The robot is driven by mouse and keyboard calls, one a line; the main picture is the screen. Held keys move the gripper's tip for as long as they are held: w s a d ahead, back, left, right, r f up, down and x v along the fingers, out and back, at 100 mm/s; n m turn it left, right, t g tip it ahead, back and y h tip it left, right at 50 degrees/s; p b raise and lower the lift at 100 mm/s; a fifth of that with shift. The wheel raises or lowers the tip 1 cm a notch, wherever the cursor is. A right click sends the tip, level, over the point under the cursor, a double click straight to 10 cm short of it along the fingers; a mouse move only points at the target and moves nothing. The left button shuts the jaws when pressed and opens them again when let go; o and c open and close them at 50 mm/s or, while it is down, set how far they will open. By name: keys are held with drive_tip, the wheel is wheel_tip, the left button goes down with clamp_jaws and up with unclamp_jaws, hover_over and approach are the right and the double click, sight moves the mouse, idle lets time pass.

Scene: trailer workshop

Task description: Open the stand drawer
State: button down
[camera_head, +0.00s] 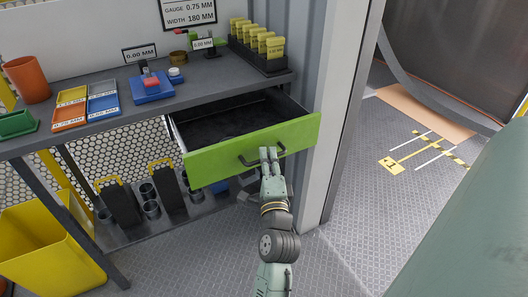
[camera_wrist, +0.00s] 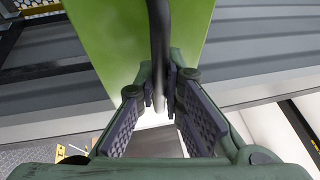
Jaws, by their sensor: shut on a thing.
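The stand drawer (camera_head: 222,152) has a green front and a dark, empty-looking inside. It is pulled well out from under the grey workbench top, with its interior showing. Its dark bar handle (camera_head: 248,160) sits on the green front. My gripper (camera_head: 270,155) is at the right part of the handle, shut on it. In the wrist view the handle (camera_wrist: 159,45) runs down between the two fingers of my gripper (camera_wrist: 167,95), against the green drawer front (camera_wrist: 105,40). The fingers cover part of the handle in the head view.
The workbench (camera_head: 215,90) holds trays, a blue block and a black rack of yellow pieces (camera_head: 262,45). A yellow bin (camera_head: 45,250) stands lower left. A white post (camera_head: 335,110) is close on the drawer's right. Open floor (camera_head: 350,255) lies to the right.

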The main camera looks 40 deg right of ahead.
drive_tip(key=shift+s+a, duration=0.15)
drive_tip(key=shift+s, duration=0.2)
drive_tip(key=c, duration=1.7)
unclamp_jaws()
